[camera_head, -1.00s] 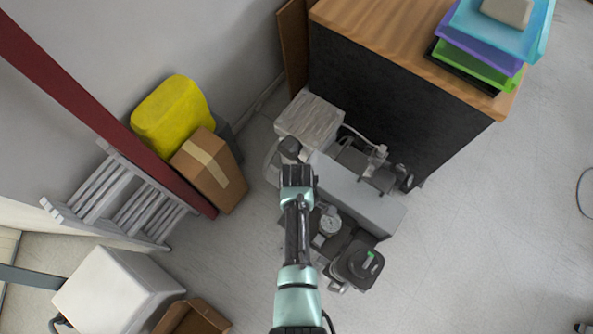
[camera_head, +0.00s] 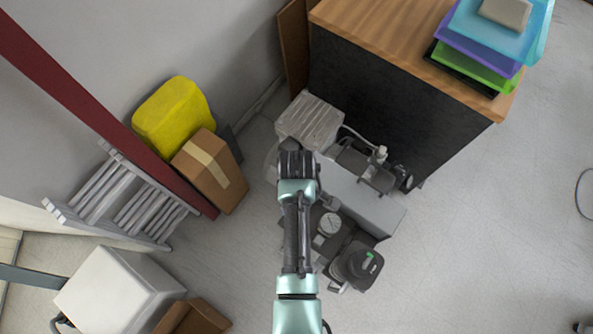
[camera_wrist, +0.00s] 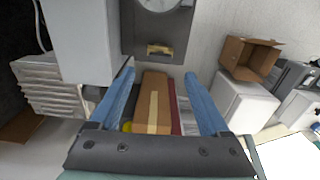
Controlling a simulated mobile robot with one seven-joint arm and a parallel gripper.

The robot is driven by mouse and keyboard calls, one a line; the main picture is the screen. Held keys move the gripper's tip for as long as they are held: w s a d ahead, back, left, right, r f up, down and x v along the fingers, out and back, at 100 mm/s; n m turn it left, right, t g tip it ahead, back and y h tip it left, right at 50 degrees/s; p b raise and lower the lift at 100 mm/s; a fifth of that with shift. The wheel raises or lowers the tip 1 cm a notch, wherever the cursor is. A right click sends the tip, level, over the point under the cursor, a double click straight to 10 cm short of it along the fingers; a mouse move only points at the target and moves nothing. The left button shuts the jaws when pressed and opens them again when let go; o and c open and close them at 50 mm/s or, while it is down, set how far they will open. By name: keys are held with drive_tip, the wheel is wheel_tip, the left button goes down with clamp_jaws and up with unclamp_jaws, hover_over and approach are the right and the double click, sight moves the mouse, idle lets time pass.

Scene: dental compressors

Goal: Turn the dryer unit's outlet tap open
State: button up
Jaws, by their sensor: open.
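In the wrist view a small brass tap (camera_wrist: 159,50) sits on a dark grey panel (camera_wrist: 136,38), under a round gauge (camera_wrist: 158,3) cut off by the top edge. Its handle appears to lie crosswise in that picture. My gripper (camera_wrist: 160,84) is open and empty, its two blue fingers spread apart. The tap appears beyond the fingertips, between their lines, and nothing touches it. In the head view my gripper (camera_head: 297,164) is over the left part of the compressor assembly (camera_head: 365,205). Its fingertips and the tap cannot be made out there.
A ribbed grey block (camera_head: 310,119) and a dark canister (camera_head: 357,265) flank the assembly. A wooden-topped cabinet (camera_head: 385,100) stands behind it. A cardboard box (camera_head: 211,170), yellow container (camera_head: 172,115) and ladder (camera_head: 125,200) are left. Open floor lies at right.

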wheel_tip(320, 180, up, 6)
drive_tip(key=shift+r, duration=0.1)
idle(0.7)
